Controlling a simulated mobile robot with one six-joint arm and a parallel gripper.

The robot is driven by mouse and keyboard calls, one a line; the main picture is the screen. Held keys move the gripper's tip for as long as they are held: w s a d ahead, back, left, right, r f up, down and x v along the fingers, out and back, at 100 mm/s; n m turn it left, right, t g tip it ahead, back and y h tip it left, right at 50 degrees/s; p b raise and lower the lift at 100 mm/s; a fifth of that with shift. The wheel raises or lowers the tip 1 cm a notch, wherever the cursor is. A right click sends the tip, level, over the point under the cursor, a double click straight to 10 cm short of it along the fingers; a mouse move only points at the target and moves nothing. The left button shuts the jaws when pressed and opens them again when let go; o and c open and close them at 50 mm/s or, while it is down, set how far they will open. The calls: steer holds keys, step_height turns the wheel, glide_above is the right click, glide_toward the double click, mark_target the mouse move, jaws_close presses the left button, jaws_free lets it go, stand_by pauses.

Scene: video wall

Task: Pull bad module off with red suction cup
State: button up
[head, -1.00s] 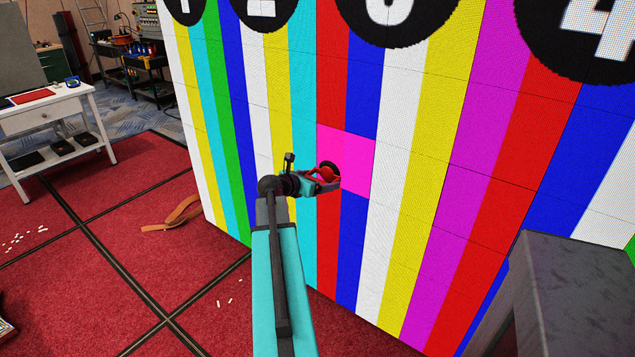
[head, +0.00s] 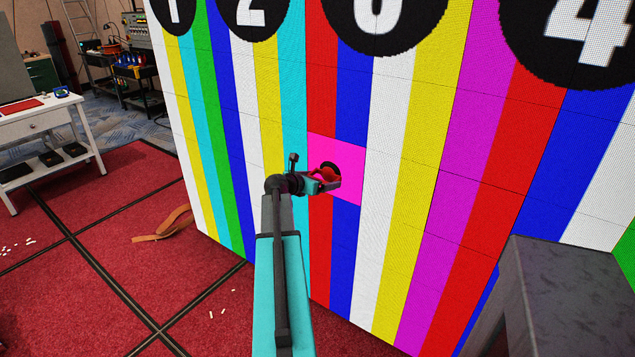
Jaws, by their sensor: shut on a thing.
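The bad module (head: 349,184) is a solid magenta square in the striped video wall, below the number 3 panel. It looks level with the panels around it. My gripper (head: 327,183) is in front of the module and shut on the red suction cup (head: 329,174). I cannot tell whether the cup touches the module's face. My gripper hides part of the cup and the module's lower left.
A grey block-like object (head: 560,300) stands at the lower right near the wall. A white table (head: 50,110) is at the left. A brown strap (head: 163,226) and small white pieces lie on the red carpet, which is otherwise mostly open.

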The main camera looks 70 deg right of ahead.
steer(key=shift+s+d+p, duration=0.3)
steer(key=shift+d+p, duration=0.05)
steer(key=shift+d, duration=0.55)
steer(key=shift+d, duration=0.4)
stand_by(0.9)
steer(key=w+a+p, duration=0.1)
steer(key=w+a, duration=0.1)
steer(key=a, duration=0.6)
steer(key=shift+p, duration=0.35)
stand_by(4.5)
